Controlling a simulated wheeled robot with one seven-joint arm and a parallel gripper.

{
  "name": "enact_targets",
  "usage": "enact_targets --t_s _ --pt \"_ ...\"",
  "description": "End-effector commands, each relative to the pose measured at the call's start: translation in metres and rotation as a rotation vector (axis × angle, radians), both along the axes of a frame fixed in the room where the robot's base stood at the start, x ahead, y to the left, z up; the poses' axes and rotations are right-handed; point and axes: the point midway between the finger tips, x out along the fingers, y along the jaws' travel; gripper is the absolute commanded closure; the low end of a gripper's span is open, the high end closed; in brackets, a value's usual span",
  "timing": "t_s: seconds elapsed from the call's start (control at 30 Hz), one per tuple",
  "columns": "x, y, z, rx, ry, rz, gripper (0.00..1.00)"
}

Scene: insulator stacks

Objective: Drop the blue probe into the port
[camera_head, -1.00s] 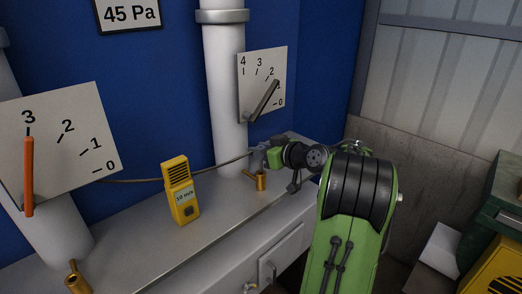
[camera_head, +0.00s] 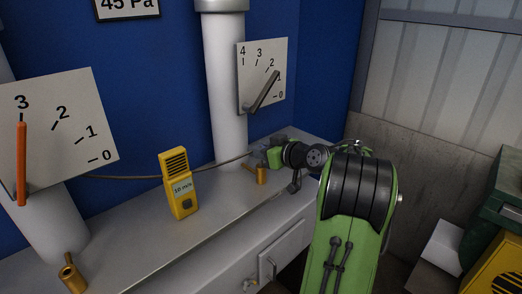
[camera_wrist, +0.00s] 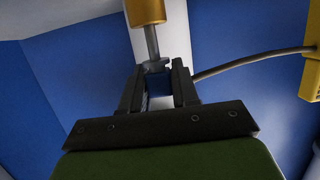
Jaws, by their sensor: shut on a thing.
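My gripper (camera_head: 262,157) is at the back right of the bench, just above a small brass port (camera_head: 262,176) with a side stub. In the wrist view my gripper (camera_wrist: 158,84) has its dark jaws shut on the probe. A metal rod (camera_wrist: 152,42) runs from between the jaws to a brass cylinder (camera_wrist: 145,12). I cannot tell whether its tip is inside that cylinder. A cable (camera_wrist: 240,64) runs from the grip to the yellow meter. The probe's body is mostly hidden by the jaws. Another brass port (camera_head: 72,277) stands at the front left.
The yellow meter (camera_head: 178,183) stands mid-bench, left of my gripper. White pipes (camera_head: 228,90) with gauge panels (camera_head: 263,72) rise behind. The bench top (camera_head: 140,222) is otherwise clear in front. Yellow and green equipment stands at the far right.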

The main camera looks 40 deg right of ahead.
Motion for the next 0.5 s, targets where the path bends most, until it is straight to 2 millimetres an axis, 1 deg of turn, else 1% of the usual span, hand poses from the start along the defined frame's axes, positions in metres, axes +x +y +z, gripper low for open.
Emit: enact_targets --t_s 0.5 --pt "0.000 0.000 -0.013 -0.001 -0.001 0.000 1.00"
